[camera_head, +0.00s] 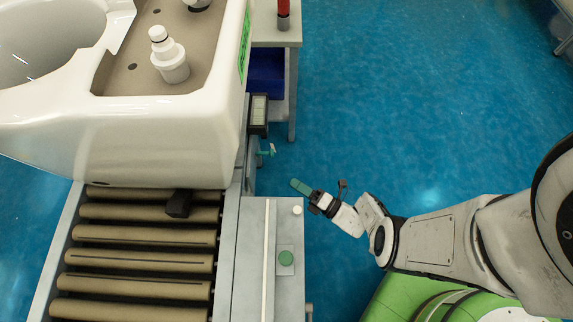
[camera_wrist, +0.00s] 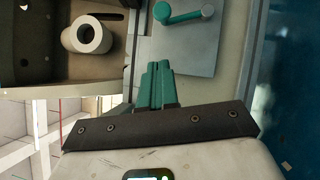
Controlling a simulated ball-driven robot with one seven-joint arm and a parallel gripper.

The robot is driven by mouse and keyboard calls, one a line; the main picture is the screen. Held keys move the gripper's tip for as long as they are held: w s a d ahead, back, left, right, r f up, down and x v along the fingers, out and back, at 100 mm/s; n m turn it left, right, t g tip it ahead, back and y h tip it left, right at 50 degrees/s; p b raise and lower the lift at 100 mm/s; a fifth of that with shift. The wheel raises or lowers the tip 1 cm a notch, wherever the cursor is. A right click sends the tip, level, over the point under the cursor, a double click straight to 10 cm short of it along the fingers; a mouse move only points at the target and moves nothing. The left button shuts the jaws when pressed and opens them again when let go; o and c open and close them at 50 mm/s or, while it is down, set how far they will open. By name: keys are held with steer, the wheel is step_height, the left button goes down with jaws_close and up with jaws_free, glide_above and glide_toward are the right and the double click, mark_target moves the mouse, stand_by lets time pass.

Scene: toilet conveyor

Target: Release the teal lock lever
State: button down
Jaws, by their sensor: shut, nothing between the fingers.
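The teal lock lever (camera_head: 267,150) is a small handle on the side of the conveyor frame, below a dark box with a pale face. In the wrist view the lever (camera_wrist: 184,16) is a bar with rounded ends, mounted on a grey plate at the top, lying nearly level. My gripper (camera_head: 295,184) has teal fingers, shut and empty, a little right of and below the lever in the head view. In the wrist view my gripper (camera_wrist: 157,72) points up toward the plate, with a visible gap to the lever. Nothing hides the lever there.
A white toilet (camera_head: 150,140) sits on the conveyor rollers (camera_head: 140,262) at left. A grey cabinet with a green button (camera_head: 285,258) stands just left of my gripper. A table with a red item (camera_head: 283,10) and a blue bin (camera_head: 266,70) stands behind.

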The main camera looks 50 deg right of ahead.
steer(key=shift+s+d+f, duration=0.1)
steer(key=shift+s, duration=0.9)
steer(key=shift+s+d+f, duration=0.1)
steer(key=shift+s, duration=0.9)
